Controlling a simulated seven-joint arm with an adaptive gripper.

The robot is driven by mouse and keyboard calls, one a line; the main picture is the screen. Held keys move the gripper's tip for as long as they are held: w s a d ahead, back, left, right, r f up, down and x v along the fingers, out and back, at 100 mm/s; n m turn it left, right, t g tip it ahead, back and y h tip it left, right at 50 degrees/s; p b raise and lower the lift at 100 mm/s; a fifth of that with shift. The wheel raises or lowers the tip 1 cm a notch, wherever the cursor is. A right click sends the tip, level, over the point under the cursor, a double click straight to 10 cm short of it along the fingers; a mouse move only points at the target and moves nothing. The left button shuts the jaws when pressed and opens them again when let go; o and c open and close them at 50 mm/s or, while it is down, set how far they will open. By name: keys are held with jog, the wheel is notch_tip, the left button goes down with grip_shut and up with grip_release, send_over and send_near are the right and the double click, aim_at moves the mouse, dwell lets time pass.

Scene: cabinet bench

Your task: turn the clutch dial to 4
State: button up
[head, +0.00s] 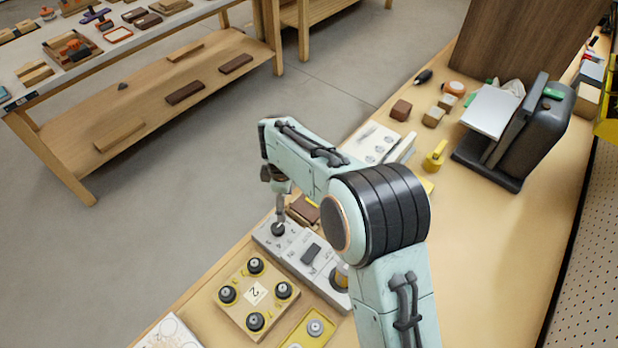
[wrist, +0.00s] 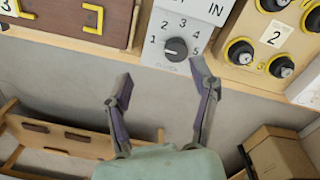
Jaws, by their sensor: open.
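The clutch dial (wrist: 176,49) is a dark round knob on a light grey panel (wrist: 158,25), with the numbers 1 to 5 in an arc around it. Its pale pointer mark seems to face left, towards the 1, but it is small. In the head view the dial (head: 278,229) sits near the far left end of the panel (head: 303,262). My gripper (wrist: 164,86) is open and empty, its two fingers spread to either side of the dial's line and apart from it. In the head view my gripper (head: 279,208) hangs just above the dial.
A wooden board marked 2 with several black knobs (head: 255,291) stands beside the panel. A brown block with a yellow handle (wrist: 75,20) lies on the panel's other side. The panel also carries a dark switch (head: 311,254). Floor lies beyond the bench edge.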

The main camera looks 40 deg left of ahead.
aim_at(277, 227)
jog(key=shift+s+a+f, duration=0.2)
jog(key=shift+s+f, duration=0.2)
jog(key=shift+s, duration=0.15)
jog(key=shift+s+a+f, duration=0.2)
jog(key=shift+s+f, duration=0.15)
jog(key=shift+s, duration=0.15)
jog(key=shift+s+a+f+n, duration=0.1)
jog(key=shift+s+f+n, duration=0.1)
jog(key=shift+f+n, duration=0.1)
notch_tip(277, 227, down, 6)
jog(key=shift+r, duration=0.1)
grip_shut()
